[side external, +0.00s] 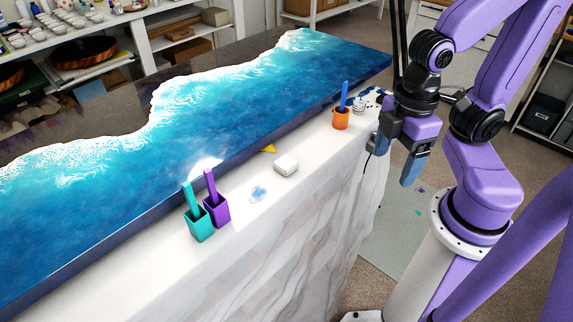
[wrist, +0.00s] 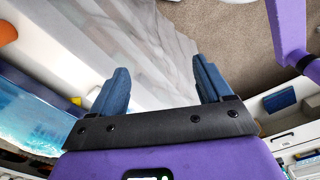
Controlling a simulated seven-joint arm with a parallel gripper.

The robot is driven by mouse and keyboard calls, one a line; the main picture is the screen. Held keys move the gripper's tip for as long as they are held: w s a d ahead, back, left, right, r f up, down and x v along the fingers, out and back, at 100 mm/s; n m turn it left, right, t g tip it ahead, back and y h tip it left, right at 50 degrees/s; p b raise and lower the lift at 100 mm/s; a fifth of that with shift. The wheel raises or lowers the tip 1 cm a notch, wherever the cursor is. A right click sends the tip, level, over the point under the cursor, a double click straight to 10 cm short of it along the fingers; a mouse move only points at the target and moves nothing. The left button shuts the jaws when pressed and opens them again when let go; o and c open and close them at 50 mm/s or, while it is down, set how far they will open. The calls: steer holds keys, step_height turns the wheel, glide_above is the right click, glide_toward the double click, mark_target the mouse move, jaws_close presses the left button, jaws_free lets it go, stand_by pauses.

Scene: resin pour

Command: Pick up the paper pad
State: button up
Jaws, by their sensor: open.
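A small white block-like stack (side external: 286,164), which looks like the paper pad, lies on the pale marble ledge (side external: 322,152) in front of the blue resin panel in the side view. I cannot make it out clearly in the wrist view. My gripper (side external: 399,164) is to the right of the pad and apart from it, past the orange cup and out beyond the ledge. Its two blue fingers point down, spread wide with nothing between them; they also show in the wrist view (wrist: 161,68).
A teal cup (side external: 199,225) and a purple cup (side external: 217,211) with sticks stand left of the pad. An orange cup (side external: 341,118) with a blue stick stands between the pad and my gripper. A yellow triangle (side external: 269,149) lies behind the pad, a clear-blue item (side external: 258,194) left of it.

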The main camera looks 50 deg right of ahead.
step_height(320, 180, up, 4)
steer(key=n, duration=0.5)
glide_above(286, 162)
step_height(286, 162, down, 12)
steer(key=shift+s+r, duration=0.1)
steer(key=shift+f, duration=2.8)
steer(key=c, duration=1.1)
